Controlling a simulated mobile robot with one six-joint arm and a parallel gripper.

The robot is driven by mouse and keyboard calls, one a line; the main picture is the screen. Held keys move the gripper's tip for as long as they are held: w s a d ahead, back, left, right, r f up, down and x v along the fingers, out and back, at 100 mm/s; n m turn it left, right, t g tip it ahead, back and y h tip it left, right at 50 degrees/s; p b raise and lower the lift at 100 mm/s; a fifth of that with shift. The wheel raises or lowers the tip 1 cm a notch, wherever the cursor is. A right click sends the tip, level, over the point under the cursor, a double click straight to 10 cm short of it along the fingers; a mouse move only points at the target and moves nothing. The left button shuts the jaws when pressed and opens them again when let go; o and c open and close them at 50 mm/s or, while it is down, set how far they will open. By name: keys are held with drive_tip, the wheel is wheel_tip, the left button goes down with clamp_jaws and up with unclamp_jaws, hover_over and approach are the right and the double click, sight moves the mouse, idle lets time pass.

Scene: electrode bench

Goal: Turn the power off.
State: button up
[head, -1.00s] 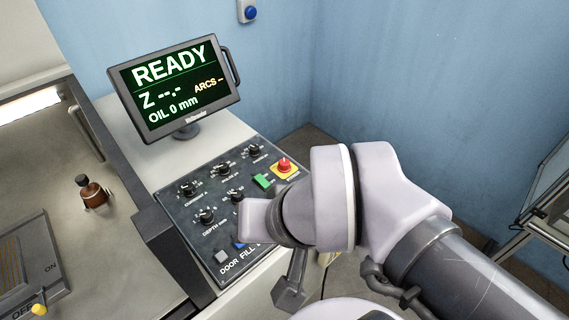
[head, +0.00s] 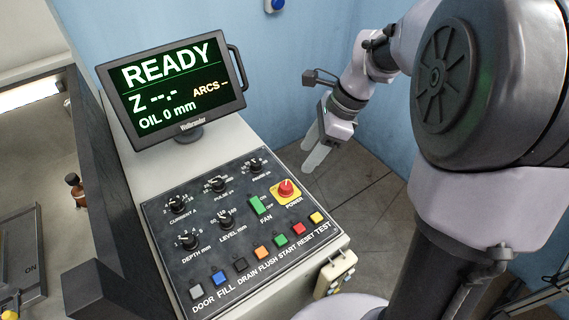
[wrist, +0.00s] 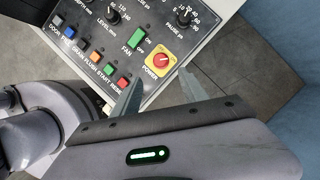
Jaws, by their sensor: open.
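The red POWER knob (head: 286,188) sits on a yellow square plate near the right edge of the black control panel (head: 205,252). It also shows in the wrist view (wrist: 159,60), beyond my fingertips. The monitor (head: 175,92) reads READY, Z --.-, OIL 0 mm. My gripper (head: 312,150) is beyond the panel's far right corner, pointing down, apart from the knob. In the wrist view my gripper (wrist: 160,88) has its two fingers spread with nothing between them.
The green FAN switch (head: 259,206) is left of the knob. Several coloured buttons line the panel's front edge, and dials fill its far side. A pendant (head: 335,274) hangs on the console's side. Blue walls (head: 300,45) stand behind.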

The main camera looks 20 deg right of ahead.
sight(286, 185)
drive_tip(key=b+x, duration=0.4)
drive_tip(key=x, duration=0.8)
drive_tip(key=shift+f+b, duration=0.15)
drive_tip(key=shift+b, duration=0.15)
clamp_jaws()
